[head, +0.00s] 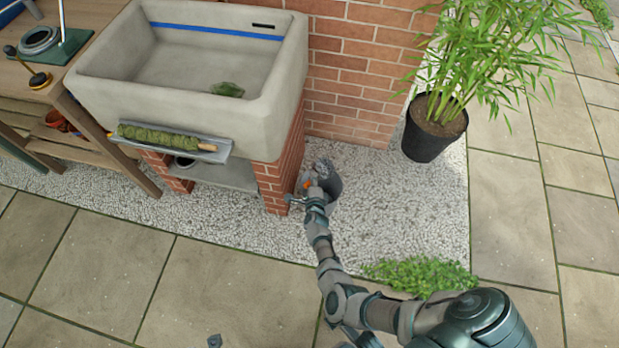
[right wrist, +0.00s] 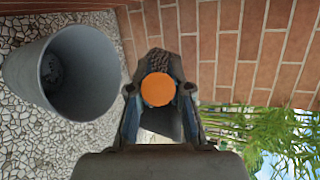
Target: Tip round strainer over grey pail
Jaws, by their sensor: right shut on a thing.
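The grey pail (head: 333,187) stands on the gravel beside the brick pier of the sink. In the right wrist view the pail (right wrist: 88,85) shows at the left, its mouth facing the camera, with some dark bits at its bottom. My right gripper (head: 306,192) is at the pail's near left side. In the right wrist view, my right gripper (right wrist: 160,104) is shut on the strainer's orange-ended handle (right wrist: 158,89). The dark strainer (right wrist: 160,62) is mostly hidden behind the handle and fingers. Its tilt and contents cannot be told. My left gripper is not seen.
A stone sink (head: 190,95) on brick piers stands left of the pail, with a ledge holding a green roll (head: 160,138). A black plant pot (head: 434,132) stands to the right. A brick wall (head: 355,75) is behind. Gravel and paving in front are mostly clear.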

